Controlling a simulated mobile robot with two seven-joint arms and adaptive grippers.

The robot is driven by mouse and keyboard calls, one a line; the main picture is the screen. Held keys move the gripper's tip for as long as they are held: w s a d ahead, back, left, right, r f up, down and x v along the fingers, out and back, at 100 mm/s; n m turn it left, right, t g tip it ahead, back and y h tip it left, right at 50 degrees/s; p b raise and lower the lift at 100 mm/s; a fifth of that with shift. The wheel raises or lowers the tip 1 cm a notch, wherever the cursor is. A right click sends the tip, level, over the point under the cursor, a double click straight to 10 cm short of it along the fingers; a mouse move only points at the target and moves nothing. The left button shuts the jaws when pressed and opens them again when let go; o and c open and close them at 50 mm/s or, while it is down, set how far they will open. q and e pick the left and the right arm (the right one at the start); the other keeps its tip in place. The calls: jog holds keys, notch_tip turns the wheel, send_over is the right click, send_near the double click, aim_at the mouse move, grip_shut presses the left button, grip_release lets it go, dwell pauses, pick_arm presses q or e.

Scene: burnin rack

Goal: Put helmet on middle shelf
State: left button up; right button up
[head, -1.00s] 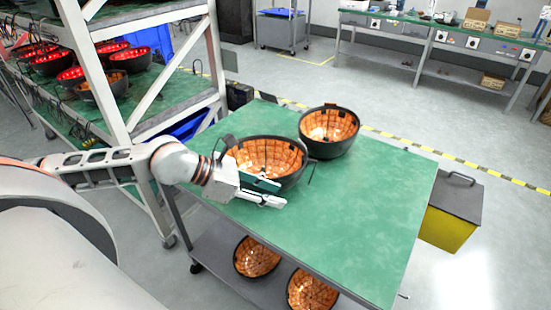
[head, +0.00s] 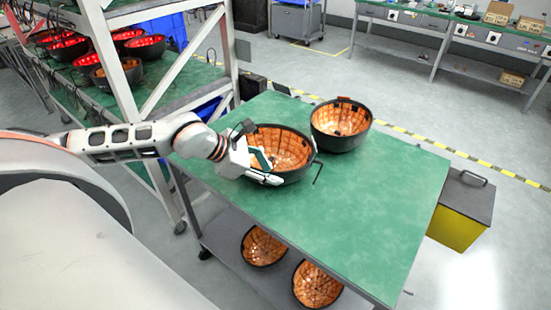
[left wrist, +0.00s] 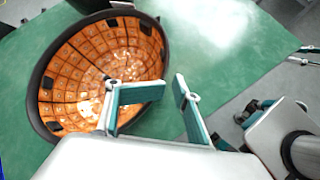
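A dark, bowl-like helmet with an orange tiled inside (head: 285,150) lies open side up on the green cart top (head: 350,215). It also fills the left of the left wrist view (left wrist: 95,75). My left gripper (head: 262,168) is at its near rim. In the left wrist view the gripper (left wrist: 155,98) is open, one finger over the helmet's inside and the other outside over the table. A second helmet (head: 340,122) stands behind it. The rack's middle shelf (head: 150,95) holds several helmets, mostly lit red. What looks like my right gripper (left wrist: 260,112) shows partly in the left wrist view.
Two more helmets (head: 263,246) (head: 317,284) lie on the cart's lower shelf. A white rack post (head: 228,55) stands between cart and rack. A yellow bin with a grey lid (head: 460,210) is right of the cart. The cart top's right half is clear.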

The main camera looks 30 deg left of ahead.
aim_at(282, 175)
pick_arm(q)
jog(key=x, duration=0.4)
jog(key=shift+w+f+p, duration=0.1)
jog(key=shift+p, duration=0.3)
jog(key=shift+w+f, duration=0.2)
jog(key=shift+f, duration=0.05)
jog(key=shift+r, duration=0.15)
grip_shut()
